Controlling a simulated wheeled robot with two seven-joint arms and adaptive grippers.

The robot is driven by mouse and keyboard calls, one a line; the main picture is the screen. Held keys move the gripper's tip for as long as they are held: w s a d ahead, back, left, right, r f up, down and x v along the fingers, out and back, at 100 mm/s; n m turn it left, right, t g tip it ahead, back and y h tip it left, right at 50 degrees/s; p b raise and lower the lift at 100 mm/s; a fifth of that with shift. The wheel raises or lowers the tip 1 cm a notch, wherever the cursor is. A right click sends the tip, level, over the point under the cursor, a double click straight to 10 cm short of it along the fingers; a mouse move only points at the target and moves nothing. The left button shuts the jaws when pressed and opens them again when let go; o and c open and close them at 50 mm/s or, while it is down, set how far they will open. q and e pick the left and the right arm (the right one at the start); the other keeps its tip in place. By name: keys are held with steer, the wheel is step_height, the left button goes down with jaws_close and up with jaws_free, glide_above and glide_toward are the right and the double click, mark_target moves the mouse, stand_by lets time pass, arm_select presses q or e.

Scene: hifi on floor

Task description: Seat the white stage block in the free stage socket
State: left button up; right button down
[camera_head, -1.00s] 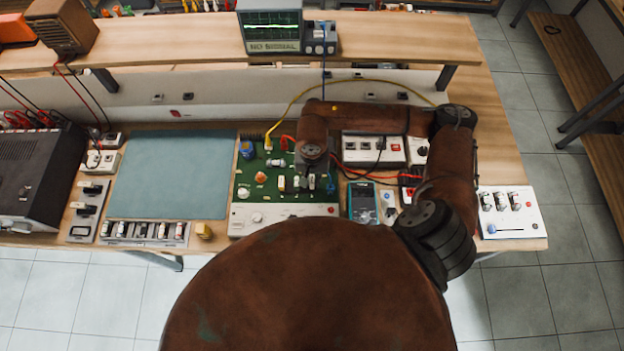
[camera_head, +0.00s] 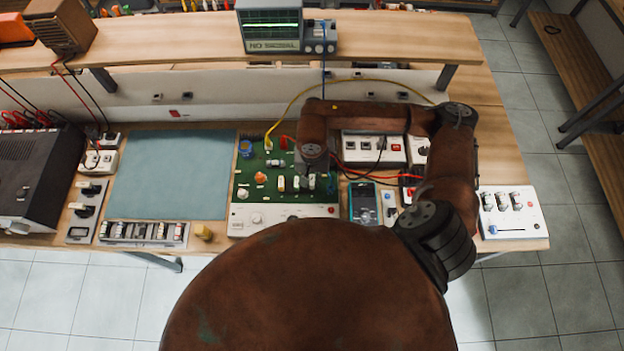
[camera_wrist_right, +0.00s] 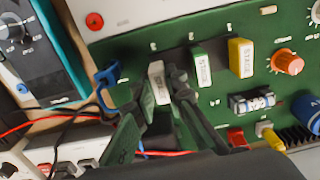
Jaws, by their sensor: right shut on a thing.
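The white stage block (camera_wrist_right: 158,84) is between the fingertips of my right gripper (camera_wrist_right: 165,92) in the right wrist view. The gripper is shut on it. The block is at the end of the row on the green circuit board (camera_wrist_right: 135,50), beside the green stage block (camera_wrist_right: 201,68) and the yellow stage block (camera_wrist_right: 241,58). The fingers hide its lower part and the socket, so I cannot tell whether it is fully seated. In the head view my right gripper (camera_head: 312,182) is low over the green board (camera_head: 243,170), partly hidden by my arm. My left gripper is not in view.
An orange knob (camera_wrist_right: 287,62) and a blue clip (camera_wrist_right: 107,78) are near the row. A multimeter (camera_head: 363,203) stands right of the board, with red and black leads nearby. A blue-green mat (camera_head: 170,175) lies clear at left. The oscilloscope (camera_head: 272,28) is on the shelf.

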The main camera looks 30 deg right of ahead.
steer(key=shift+f+b, duration=0.8)
steer(key=shift+b, duration=0.05)
stand_by(0.8)
steer(key=c, duration=1.9)
jaws_free()
step_height(320, 180, up, 12)
steer(key=shift+f, duration=0.2)
steer(key=shift+r, duration=0.25)
steer(key=shift+d, duration=0.1)
